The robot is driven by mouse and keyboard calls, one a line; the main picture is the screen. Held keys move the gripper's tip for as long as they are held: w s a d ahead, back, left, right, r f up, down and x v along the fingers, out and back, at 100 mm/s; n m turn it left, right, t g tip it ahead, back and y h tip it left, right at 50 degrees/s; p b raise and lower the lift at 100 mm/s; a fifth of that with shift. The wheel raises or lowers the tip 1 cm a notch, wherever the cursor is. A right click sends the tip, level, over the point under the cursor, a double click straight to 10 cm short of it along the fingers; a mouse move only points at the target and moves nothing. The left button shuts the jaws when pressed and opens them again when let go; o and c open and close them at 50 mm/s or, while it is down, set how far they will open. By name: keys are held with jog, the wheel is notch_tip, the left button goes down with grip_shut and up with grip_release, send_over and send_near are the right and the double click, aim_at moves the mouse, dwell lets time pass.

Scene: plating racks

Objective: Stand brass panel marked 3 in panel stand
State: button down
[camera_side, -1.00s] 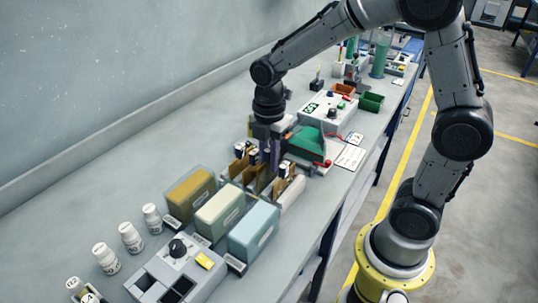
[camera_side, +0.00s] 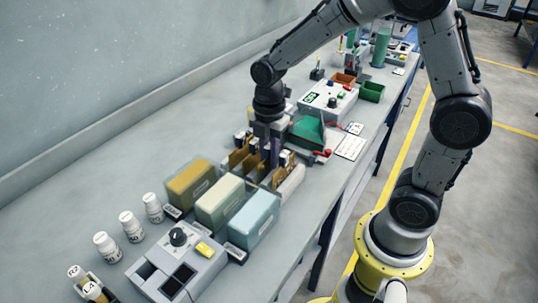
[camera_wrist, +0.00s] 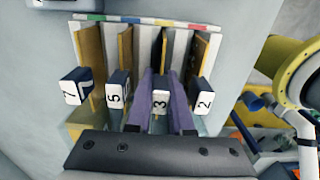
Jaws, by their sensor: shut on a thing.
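The panel marked 3 (camera_wrist: 160,97) has a black-and-white tag and stands in the row between the panels marked 5 (camera_wrist: 117,92) and 2 (camera_wrist: 204,100). My gripper (camera_wrist: 162,110) has purple fingers on both sides of the tag and is shut on it. The pale panel stand (camera_wrist: 190,24) carries a strip of coloured marks along its far edge. The lower edge of panel 3 is hidden, so I cannot tell whether it is fully seated. In the side view my gripper (camera_side: 270,150) is down among the panels, and the stand (camera_side: 291,184) is partly hidden.
The panel marked 7 (camera_wrist: 75,88) stands at the left of the row. Olive (camera_side: 190,186), cream (camera_side: 219,201) and pale blue (camera_side: 254,220) tanks stand close in front. A green wedge-shaped thing (camera_side: 307,131) is close behind the gripper.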

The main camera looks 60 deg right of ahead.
jog(key=c, duration=0.7)
grip_release()
jog(key=shift+c, duration=0.2)
notch_tip(320, 180, up, 14)
jog(key=s+r+t, duration=0.2)
jog(key=s+r, duration=0.2)
jog(key=s, duration=0.1)
jog(key=s+f+m+t, duration=0.3)
jog(key=s+f+m, duration=0.2)
jog(key=s+m, duration=0.6)
jog(key=m, duration=0.7)
jog(key=shift+s+t, duration=0.25)
jog(key=shift+t, duration=0.05)
